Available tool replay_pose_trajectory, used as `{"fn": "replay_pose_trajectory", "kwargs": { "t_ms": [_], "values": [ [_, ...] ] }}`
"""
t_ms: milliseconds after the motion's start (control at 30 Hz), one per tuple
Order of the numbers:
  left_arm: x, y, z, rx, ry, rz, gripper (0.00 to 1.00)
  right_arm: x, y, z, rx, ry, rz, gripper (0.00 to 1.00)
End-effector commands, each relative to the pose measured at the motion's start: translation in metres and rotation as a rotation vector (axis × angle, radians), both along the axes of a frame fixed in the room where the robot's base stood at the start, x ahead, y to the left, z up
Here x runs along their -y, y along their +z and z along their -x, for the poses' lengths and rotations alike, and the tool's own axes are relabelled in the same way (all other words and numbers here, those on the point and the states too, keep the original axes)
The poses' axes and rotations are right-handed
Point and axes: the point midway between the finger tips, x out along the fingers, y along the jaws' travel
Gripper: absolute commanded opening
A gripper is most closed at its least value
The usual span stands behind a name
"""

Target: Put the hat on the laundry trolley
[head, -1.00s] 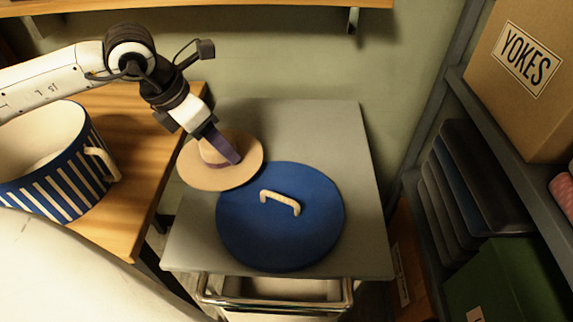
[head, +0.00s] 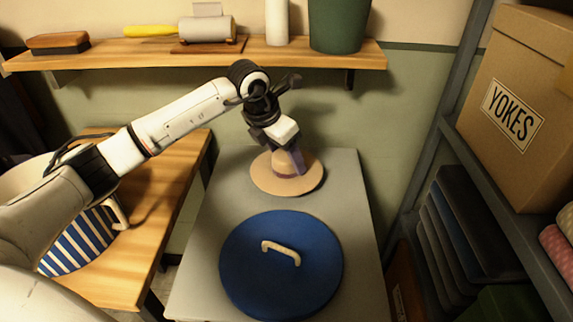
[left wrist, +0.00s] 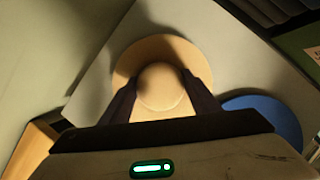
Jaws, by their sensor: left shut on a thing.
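A tan straw hat with a wide round brim (head: 262,180) is at the back of the grey top of the laundry trolley (head: 210,235). My left gripper (head: 297,163) comes down on it from above and is shut on its crown. In the left wrist view the hat (left wrist: 160,85) sits between the two dark fingers (left wrist: 160,95). The brim looks close to the trolley top; I cannot tell whether it touches. My right gripper is not in view.
A round blue lid (head: 300,285) with a pale handle lies on the trolley top in front of the hat. A wooden table with a blue-striped pot (head: 80,240) stands at left. A wall shelf (head: 200,58) runs behind. A rack with a YOKES box (head: 520,90) is at right.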

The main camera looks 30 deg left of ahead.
Motion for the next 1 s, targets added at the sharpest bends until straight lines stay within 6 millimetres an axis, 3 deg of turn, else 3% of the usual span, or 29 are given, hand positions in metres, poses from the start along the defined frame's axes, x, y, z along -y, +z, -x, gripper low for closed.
{"fn": "replay_pose_trajectory", "kwargs": {
  "t_ms": [300, 600, 633, 700, 1000],
  "values": [
    [0.0, -0.035, 0.001, -0.003, 0.0, -0.001, 0.33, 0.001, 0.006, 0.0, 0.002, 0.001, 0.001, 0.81],
    [-0.001, -0.038, 0.0, -0.001, 0.0, -0.001, 0.33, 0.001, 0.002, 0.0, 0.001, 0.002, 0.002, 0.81],
    [-0.001, -0.037, 0.0, -0.001, 0.0, -0.001, 0.61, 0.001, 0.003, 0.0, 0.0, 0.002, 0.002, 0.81],
    [-0.001, -0.037, 0.0, -0.001, 0.0, -0.001, 0.73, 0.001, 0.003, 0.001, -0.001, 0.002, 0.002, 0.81],
    [-0.001, -0.036, 0.0, -0.001, 0.001, -0.001, 0.75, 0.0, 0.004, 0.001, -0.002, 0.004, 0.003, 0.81]
  ]
}}
